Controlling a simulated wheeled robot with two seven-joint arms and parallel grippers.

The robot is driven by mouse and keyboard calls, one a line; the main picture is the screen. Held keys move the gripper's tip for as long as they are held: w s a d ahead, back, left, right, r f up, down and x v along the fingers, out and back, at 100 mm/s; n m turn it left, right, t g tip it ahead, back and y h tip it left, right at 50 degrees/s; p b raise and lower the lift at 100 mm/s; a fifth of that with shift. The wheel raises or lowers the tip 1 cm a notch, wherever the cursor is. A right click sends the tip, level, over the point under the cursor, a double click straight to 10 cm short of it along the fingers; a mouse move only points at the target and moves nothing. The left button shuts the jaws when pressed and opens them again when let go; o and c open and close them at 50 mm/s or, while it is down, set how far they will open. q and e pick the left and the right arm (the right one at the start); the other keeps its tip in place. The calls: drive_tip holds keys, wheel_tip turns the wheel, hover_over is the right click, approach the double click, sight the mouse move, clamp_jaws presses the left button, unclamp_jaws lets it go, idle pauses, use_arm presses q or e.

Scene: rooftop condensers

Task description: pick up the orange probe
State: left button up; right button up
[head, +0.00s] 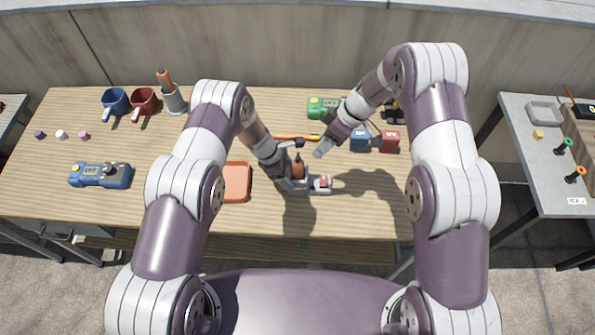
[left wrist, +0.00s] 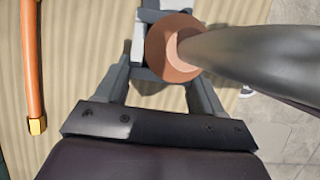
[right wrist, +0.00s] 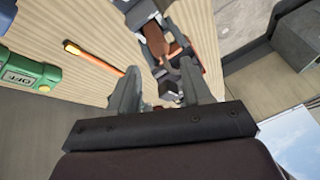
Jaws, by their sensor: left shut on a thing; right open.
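The orange probe (head: 298,166) stands roughly upright in my left gripper (head: 298,184), low over the middle of the table. It looks orange-brown, with a dark narrow upper end. In the left wrist view, my left gripper (left wrist: 162,76) is shut on its round brown body (left wrist: 165,58), and a thick grey shaft (left wrist: 245,50) rises toward the camera. Whether its lower end touches the table is hidden. My right gripper (head: 322,151) is open and empty, just up and right of the probe. In the right wrist view, the right gripper's fingers (right wrist: 160,88) are apart.
An orange rod (head: 296,137) with a brass end lies behind my left gripper. An orange tray (head: 236,182) is left. Blue (head: 360,142) and red (head: 389,142) blocks and a green meter (head: 323,106) are at right. Mugs, a grey cup (head: 174,101) and a blue meter (head: 99,175) stand left.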

sight(302, 160)
drive_tip(key=shift+n, duration=0.4)
drive_tip(key=x, duration=0.6)
drive_tip(key=a+x, duration=0.1)
drive_tip(key=x, duration=0.2)
drive_tip(key=shift+w+a, duration=0.1)
drive_tip(key=shift+w, duration=0.2)
drive_tip(key=shift+r, duration=0.1)
clamp_jaws()
